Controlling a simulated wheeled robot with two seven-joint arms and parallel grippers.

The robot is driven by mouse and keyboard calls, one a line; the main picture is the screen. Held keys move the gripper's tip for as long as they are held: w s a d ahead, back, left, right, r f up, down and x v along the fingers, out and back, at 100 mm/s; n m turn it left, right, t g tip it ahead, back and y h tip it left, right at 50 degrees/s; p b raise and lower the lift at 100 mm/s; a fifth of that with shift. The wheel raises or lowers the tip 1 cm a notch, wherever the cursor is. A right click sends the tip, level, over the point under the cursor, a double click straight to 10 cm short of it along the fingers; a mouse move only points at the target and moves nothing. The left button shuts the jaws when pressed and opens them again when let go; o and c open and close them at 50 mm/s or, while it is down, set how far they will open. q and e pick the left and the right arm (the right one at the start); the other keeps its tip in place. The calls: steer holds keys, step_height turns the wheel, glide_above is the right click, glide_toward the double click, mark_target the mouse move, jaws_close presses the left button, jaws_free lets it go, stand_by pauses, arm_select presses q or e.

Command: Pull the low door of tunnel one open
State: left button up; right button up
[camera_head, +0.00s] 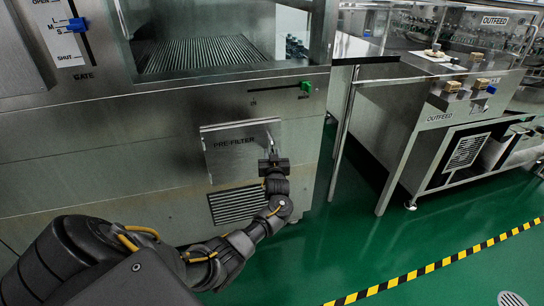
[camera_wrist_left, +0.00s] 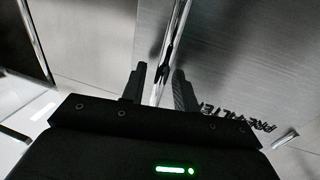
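The low door (camera_head: 226,161), a metal panel marked PRE-FILTER, is set low in the front of the washer. It looks shut, or nearly so. A bright upright handle (camera_head: 271,139) is near its right edge. My left gripper (camera_head: 271,158) is in front of the door's right side, at the handle. In the left wrist view, the door surface (camera_wrist_left: 225,70) lies to the right of a shiny bar (camera_wrist_left: 172,45). The bar runs between the two fingertips of my left gripper (camera_wrist_left: 160,78). The fingers are apart, with small gaps showing beside the bar. My right gripper is out of view.
A vent grille (camera_head: 236,204) is below the door. A green slider (camera_head: 306,87) and a blue gate lever (camera_head: 77,25) are higher on the washer. The outfeed table (camera_head: 425,122) stands to the right. Green floor (camera_head: 345,235) is clear in front.

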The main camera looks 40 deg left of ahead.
arm_select(q)
steer(key=shift+w+a, duration=0.15)
steer(key=shift+a, duration=0.05)
jaws_close()
stand_by(0.3)
